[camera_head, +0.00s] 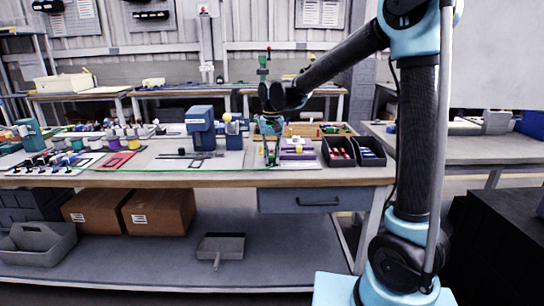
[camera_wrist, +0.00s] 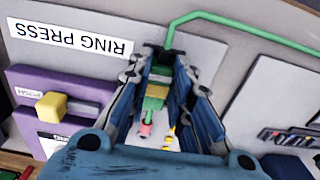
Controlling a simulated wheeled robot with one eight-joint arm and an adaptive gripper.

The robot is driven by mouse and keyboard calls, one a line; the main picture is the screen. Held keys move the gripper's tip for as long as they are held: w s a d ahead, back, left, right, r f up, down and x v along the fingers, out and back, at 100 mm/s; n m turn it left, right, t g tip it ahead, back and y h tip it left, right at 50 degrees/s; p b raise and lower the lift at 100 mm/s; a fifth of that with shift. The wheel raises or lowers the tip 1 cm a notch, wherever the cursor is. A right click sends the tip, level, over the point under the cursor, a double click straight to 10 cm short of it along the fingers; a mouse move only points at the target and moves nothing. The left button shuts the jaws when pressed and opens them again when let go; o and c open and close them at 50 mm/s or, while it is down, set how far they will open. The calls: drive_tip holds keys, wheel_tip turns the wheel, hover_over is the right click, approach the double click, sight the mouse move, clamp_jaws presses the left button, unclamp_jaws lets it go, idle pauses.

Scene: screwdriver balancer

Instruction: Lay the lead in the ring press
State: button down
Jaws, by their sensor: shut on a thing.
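The ring press (camera_wrist: 28,82) is a purple block with a yellow button, at the left of the wrist view beside an upside-down "RING PRESS" label (camera_wrist: 70,38). In the head view the purple press (camera_head: 298,153) is just right of my gripper (camera_head: 270,155). My gripper (camera_wrist: 168,85) points down over the bench, its blue fingers shut on a small green piece that appears to be part of the lead (camera_wrist: 155,90). A pinkish end shows below it. A green cord (camera_wrist: 240,32) runs from near the fingertips to the right. The fingers partly hide the held piece.
Two black bins (camera_head: 338,152) stand right of the press. A blue machine (camera_head: 200,125) stands to the left on the bench (camera_head: 150,178). A grey plate (camera_wrist: 275,100) with dark items lies right in the wrist view. Bottles and tools crowd the bench's left side.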

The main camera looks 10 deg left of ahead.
idle(0.3)
drive_tip(key=c, duration=1.4)
unclamp_jaws()
drive_tip(key=shift+o, duration=0.2)
wheel_tip(320, 180, up, 12)
drive_tip(key=shift+w, duration=0.1)
